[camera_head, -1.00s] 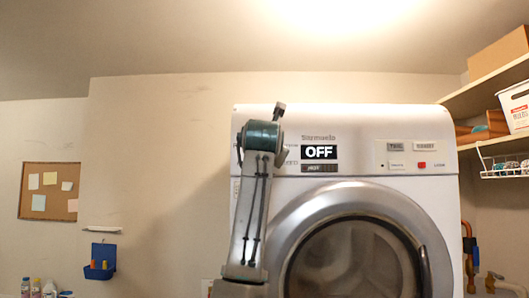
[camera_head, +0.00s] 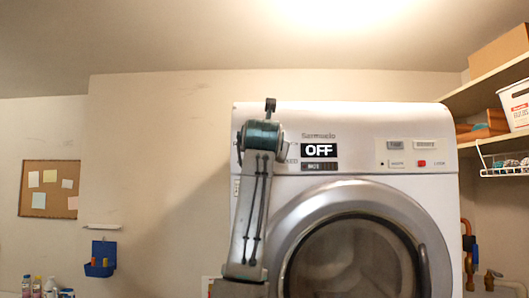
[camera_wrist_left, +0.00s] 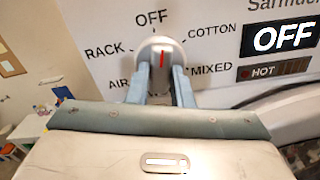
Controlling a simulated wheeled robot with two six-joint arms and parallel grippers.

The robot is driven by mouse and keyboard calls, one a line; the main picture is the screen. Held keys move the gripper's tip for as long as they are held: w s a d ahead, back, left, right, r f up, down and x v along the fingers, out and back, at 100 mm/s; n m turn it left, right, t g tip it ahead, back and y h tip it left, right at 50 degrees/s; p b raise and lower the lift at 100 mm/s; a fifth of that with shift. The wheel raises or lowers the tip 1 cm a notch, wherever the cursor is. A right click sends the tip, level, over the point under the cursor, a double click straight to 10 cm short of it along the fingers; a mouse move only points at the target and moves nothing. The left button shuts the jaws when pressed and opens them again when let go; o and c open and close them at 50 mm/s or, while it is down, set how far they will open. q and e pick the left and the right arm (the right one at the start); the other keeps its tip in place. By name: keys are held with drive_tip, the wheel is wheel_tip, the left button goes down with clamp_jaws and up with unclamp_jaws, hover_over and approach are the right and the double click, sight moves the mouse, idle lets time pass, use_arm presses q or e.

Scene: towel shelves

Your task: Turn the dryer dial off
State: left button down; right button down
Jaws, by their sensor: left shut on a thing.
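The white dryer (camera_head: 430,135) stands ahead, and its display (camera_head: 319,151) reads OFF. In the left wrist view the round dial (camera_wrist_left: 158,44) sits on the white panel, with a red mark pointing up, close to the OFF label (camera_wrist_left: 151,18). Labels RACK, AIR, COTTON and MIXED surround it. My left gripper (camera_wrist_left: 161,75) is shut on the dial, one finger on each side. In the head view my left wrist (camera_head: 262,136) hides the dial. The display also shows in the left wrist view (camera_wrist_left: 279,38). My right gripper is not in view.
The round dryer door (camera_head: 350,255) is below the panel. Shelves with a box (camera_head: 500,50) and a white bin (camera_head: 515,105) are at the right. A corkboard (camera_head: 48,189) and a blue wall holder (camera_head: 102,258) are at the left.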

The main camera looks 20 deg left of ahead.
use_arm(q)
drive_tip(key=c, duration=1.5)
unclamp_jaws()
drive_tip(key=shift+f, duration=0.25)
drive_tip(key=shift+o, duration=1.1)
drive_tip(key=shift+r, duration=0.2)
drive_tip(key=b+v, duration=0.6)
drive_tip(key=v, duration=0.5)
drive_tip(key=shift+w, duration=0.1)
